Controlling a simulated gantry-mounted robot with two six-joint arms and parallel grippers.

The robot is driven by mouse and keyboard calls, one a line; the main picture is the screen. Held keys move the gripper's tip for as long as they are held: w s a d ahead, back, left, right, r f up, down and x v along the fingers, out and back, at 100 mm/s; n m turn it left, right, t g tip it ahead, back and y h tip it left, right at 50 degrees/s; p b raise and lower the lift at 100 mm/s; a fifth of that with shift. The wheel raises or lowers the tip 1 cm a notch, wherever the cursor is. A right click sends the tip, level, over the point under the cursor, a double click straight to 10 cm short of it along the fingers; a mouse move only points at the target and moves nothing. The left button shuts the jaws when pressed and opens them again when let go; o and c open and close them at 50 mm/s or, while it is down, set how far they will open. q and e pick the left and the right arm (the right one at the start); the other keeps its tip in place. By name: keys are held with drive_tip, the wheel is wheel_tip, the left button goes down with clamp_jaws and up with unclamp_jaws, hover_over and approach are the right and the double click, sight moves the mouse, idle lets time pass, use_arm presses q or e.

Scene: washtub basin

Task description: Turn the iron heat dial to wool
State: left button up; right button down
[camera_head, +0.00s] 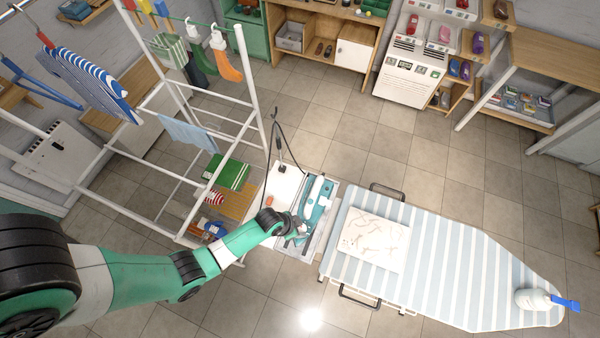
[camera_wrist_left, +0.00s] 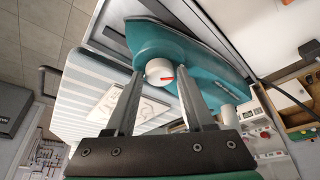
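The teal iron (camera_head: 318,198) rests on its stand at the left end of the ironing board; it fills the upper part of the left wrist view (camera_wrist_left: 200,50). Its heat dial (camera_wrist_left: 158,70) is a round white knob with a red pointer mark, pointing roughly right in that view. No setting label such as wool is legible. My left gripper (camera_head: 295,232) is at the iron's near end. In the left wrist view my left gripper (camera_wrist_left: 160,76) has its fingers apart, one on either side of the dial; I cannot tell whether they touch it. My right gripper is not in view.
The striped ironing board (camera_head: 450,265) extends right, with a creased white cloth (camera_head: 373,240) and a white bottle with a blue top (camera_head: 540,300) on it. A white drying rack (camera_head: 255,90) with laundry stands left. A dark cord (camera_head: 275,130) rises behind the iron.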

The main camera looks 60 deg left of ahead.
use_arm(q)
clamp_jaws()
